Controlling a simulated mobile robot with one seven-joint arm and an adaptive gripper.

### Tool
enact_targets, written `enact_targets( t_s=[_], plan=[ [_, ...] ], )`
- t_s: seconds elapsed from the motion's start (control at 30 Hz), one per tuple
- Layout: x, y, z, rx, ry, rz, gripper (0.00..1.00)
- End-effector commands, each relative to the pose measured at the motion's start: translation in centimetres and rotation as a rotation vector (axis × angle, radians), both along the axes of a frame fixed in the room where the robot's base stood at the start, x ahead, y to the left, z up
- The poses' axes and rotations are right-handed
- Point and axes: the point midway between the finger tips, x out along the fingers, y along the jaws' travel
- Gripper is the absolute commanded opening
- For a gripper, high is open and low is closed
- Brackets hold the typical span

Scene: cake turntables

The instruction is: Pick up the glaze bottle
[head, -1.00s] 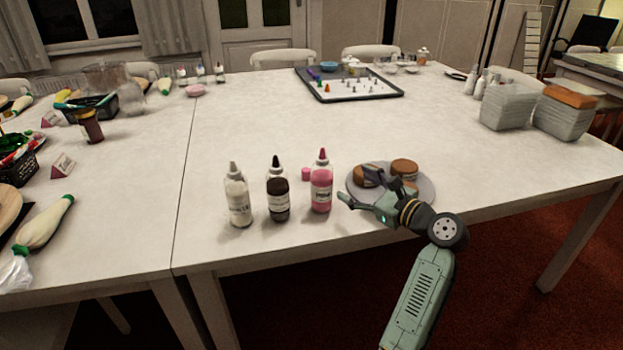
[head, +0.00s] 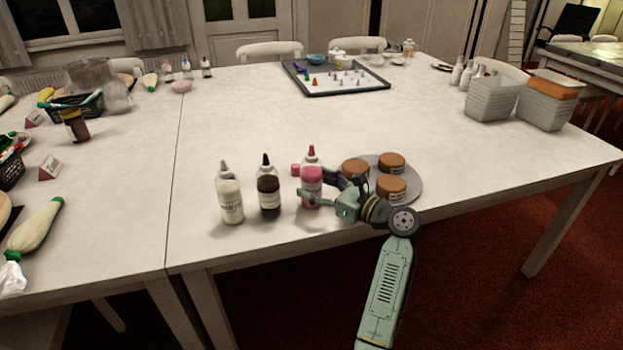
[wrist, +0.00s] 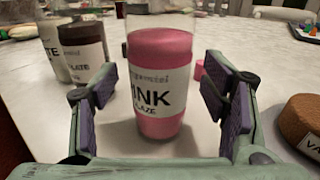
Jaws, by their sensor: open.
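Three glaze bottles stand upright in a row on the table: a white one (head: 230,198), a dark brown one (head: 268,190) and a pink one (head: 312,175). My gripper (head: 318,188) is open at the pink bottle, with its fingers low on either side of it in the head view. In the wrist view the pink bottle (wrist: 160,88), labelled "PINK", stands between the open fingers, slightly beyond their pads. The brown bottle (wrist: 85,50) shows behind the left finger. The pink bottle's top is cut off in the wrist view.
A small pink piece (head: 295,169) lies behind the pink bottle. A tray (head: 340,92) with small nozzles is farther back. The table's middle is clear.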

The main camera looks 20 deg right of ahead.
Motion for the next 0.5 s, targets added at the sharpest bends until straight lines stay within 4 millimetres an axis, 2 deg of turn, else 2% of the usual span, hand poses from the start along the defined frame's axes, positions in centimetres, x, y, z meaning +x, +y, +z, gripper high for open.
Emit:
enact_targets(
  t_s=[0.1,0.37,0.5],
  plan=[
    [0.92,0.67,0.04,0.0,0.0,0.0,0.68],
    [1.1,0.8,-0.05,0.0,0.0,-0.001,0.68],
    [1.09,0.8,-0.04,0.0,0.0,-0.001,0.58]
  ],
)
